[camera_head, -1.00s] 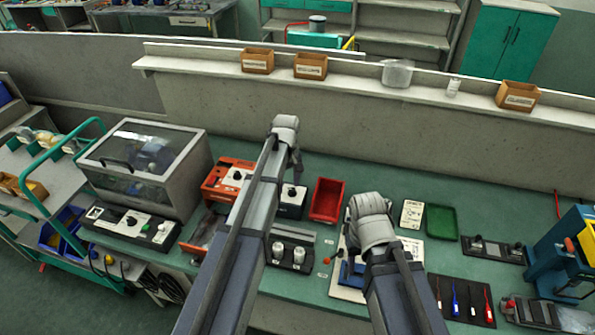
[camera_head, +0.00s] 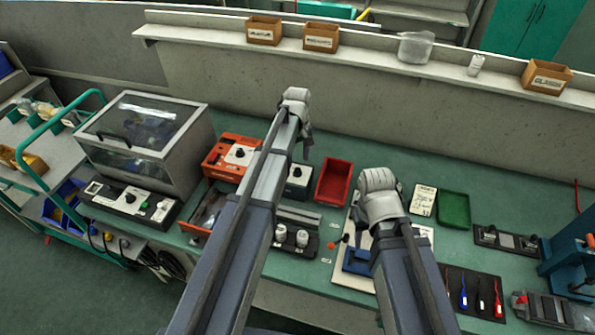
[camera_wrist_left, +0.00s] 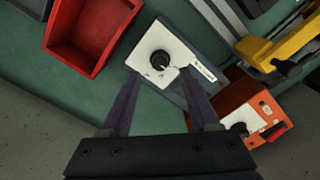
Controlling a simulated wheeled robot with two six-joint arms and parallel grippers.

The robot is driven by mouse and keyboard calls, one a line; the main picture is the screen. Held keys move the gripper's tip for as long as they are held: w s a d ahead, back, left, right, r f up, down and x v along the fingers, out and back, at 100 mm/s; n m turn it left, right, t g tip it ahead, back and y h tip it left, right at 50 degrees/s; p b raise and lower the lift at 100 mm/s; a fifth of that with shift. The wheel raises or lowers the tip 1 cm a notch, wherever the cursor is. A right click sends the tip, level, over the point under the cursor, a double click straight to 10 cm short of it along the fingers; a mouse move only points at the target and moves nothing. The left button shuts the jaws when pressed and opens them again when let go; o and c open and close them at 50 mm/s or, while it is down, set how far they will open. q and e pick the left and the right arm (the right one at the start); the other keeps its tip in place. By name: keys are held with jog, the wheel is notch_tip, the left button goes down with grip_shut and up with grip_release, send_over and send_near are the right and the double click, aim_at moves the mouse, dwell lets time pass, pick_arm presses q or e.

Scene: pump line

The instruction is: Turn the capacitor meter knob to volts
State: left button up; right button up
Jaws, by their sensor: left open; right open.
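A small dark box with a white face and a black round knob, which I take for the capacitor meter (camera_head: 298,173), stands on the green bench left of the red bin. In the left wrist view the meter's face (camera_wrist_left: 150,47) and its black knob (camera_wrist_left: 161,60) show clearly; the lettering is too small to read. My left gripper (camera_head: 304,145) is above the meter; in the left wrist view its open fingers (camera_wrist_left: 158,85) point toward the knob, apart from it and empty. My right gripper (camera_head: 378,190) is over the bench farther right; its fingertips are hidden.
The red bin (camera_head: 334,182) is right of the meter. An orange device (camera_head: 225,158) with a white face is left of it. A clear-lidded case (camera_head: 146,140) stands farther left. A green tray (camera_head: 453,209) and a screwdriver mat (camera_head: 472,290) are at right. A wall rises behind.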

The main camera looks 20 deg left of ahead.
aim_at(297, 169)
pick_arm(q)
notch_tip(297, 169, down, 5)
jog(key=b, duration=0.4)
pick_arm(e)
notch_tip(297, 169, down, 5)
pick_arm(q)
jog(key=shift+c, duration=0.4)
grip_shut()
